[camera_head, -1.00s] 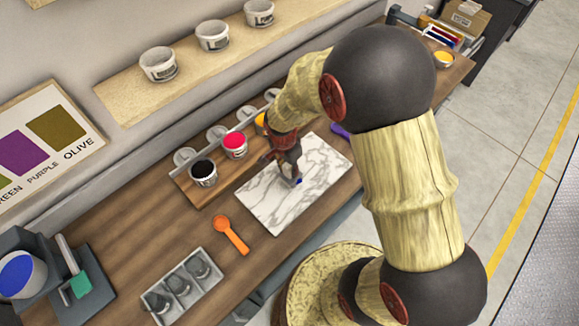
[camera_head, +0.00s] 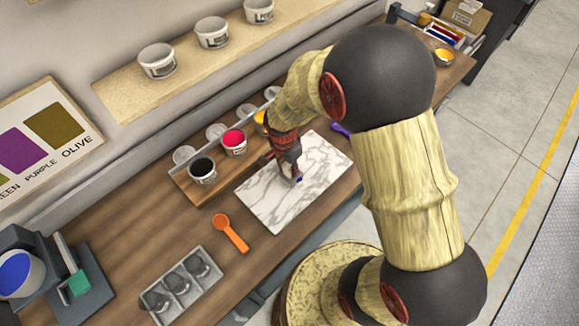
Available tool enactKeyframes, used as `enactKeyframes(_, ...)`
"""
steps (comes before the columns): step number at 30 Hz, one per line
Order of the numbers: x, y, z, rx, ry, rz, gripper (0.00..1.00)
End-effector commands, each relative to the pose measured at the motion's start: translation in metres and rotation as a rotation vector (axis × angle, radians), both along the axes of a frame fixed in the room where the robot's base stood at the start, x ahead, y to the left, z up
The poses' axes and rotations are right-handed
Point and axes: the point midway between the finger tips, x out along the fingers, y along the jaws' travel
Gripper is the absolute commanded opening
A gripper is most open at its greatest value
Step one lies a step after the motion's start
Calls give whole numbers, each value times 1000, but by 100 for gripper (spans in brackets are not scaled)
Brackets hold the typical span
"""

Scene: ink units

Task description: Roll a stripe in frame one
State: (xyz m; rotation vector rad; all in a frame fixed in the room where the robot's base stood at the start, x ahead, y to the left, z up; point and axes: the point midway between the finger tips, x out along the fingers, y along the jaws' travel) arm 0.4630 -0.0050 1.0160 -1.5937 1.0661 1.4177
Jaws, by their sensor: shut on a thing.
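A white marble slab (camera_head: 268,212) lies on the wooden bench, with a small patch of blue ink (camera_head: 299,180) near its middle. My gripper (camera_head: 291,172) points down over the slab, shut on a small grey tool (camera_head: 294,181) whose shape is mostly hidden. The tool is close to the blue patch; I cannot tell whether it touches the slab. No roller can be made out, and nothing in view is clearly marked as frame one.
Ink tubs, black (camera_head: 202,170), red (camera_head: 234,141) and yellow (camera_head: 260,121), stand behind the slab. An orange scoop (camera_head: 231,233), a grey three-part tray (camera_head: 180,287) and a purple-handled tool (camera_head: 341,129) lie around it.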

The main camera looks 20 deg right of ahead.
Motion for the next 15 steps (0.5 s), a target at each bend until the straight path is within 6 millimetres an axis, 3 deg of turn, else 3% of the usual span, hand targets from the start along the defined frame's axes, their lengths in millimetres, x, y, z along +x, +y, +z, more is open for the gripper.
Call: enactKeyframes(15, 4, -9, -2, 0, -1, -1, 0)
